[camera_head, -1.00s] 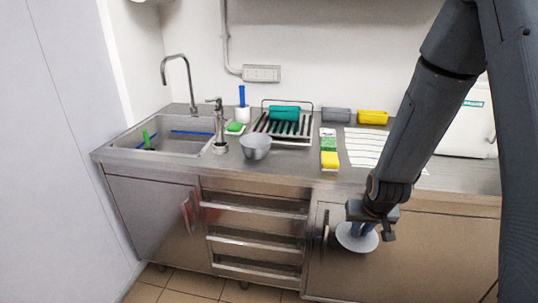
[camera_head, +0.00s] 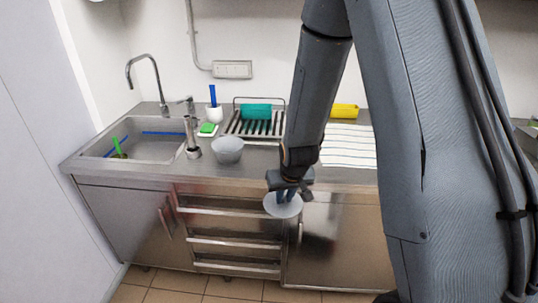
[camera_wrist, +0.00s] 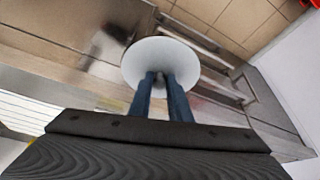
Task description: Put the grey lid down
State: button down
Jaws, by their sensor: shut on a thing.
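The grey lid (camera_head: 283,207) is a pale round disc. My gripper (camera_head: 287,193) is shut on it and holds it in the air in front of the cabinet fronts, below the counter's front edge in the head view. In the wrist view the lid (camera_wrist: 160,62) lies across the tips of my gripper (camera_wrist: 160,80), whose two blue fingers are close together around its small knob. The fingers partly cover the knob.
The steel counter (camera_head: 200,170) holds a sink (camera_head: 140,148), a grey bowl (camera_head: 228,150), a dish rack (camera_head: 258,125) with a teal container (camera_head: 256,111), and a striped white cloth (camera_head: 348,147). A yellow container (camera_head: 344,111) stands behind. My arm hides part of the counter.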

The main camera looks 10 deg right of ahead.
jog(key=w+r+n, duration=0.1)
jog(key=w+r, duration=0.1)
jog(key=r, duration=0.9)
jog(key=w+r+n+y, duration=0.1)
jog(key=w+r+n, duration=0.1)
jog(key=r, duration=0.9)
jog(key=shift+w+d+n, duration=0.15)
jog(key=shift+w+n, duration=0.05)
jog(key=shift+n, duration=0.1)
